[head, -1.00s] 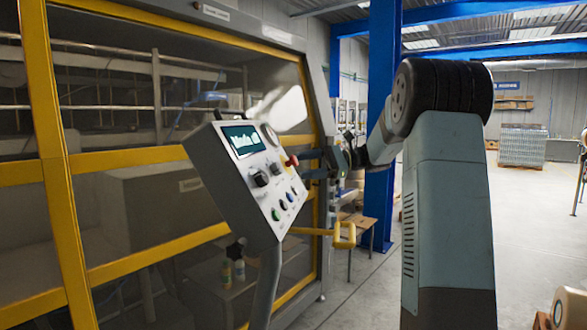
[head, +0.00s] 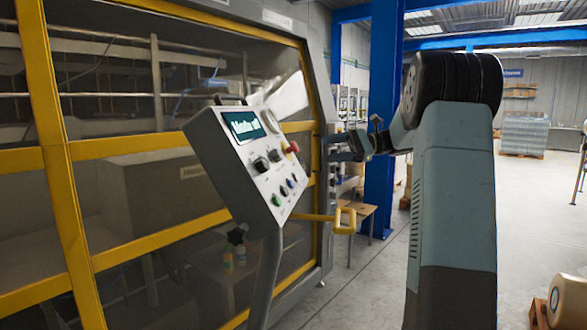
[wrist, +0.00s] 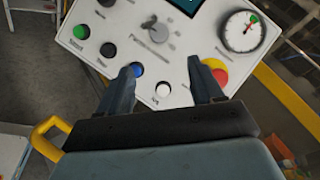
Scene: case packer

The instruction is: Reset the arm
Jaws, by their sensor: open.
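My arm (head: 455,180) stands at the right in the head view, bent over toward the control panel (head: 230,165). My gripper (wrist: 167,82) is open and empty in the wrist view, its two fingers apart in front of the panel face. In the head view it lies just right of the panel, near the red stop button (head: 292,148). In the wrist view a blue button (wrist: 136,68) and a white button (wrist: 163,89) show at and between the fingers. The red button with its yellow ring (wrist: 214,70) is partly hidden by the right finger. I cannot tell the gap to the panel.
The packer's yellow-framed enclosure (head: 62,175) fills the left. A yellow handle (head: 345,220) juts out below my gripper. A blue column (head: 382,120) stands behind. Open floor (head: 530,215) lies to the right, with a cardboard roll (head: 568,297) at the lower right.

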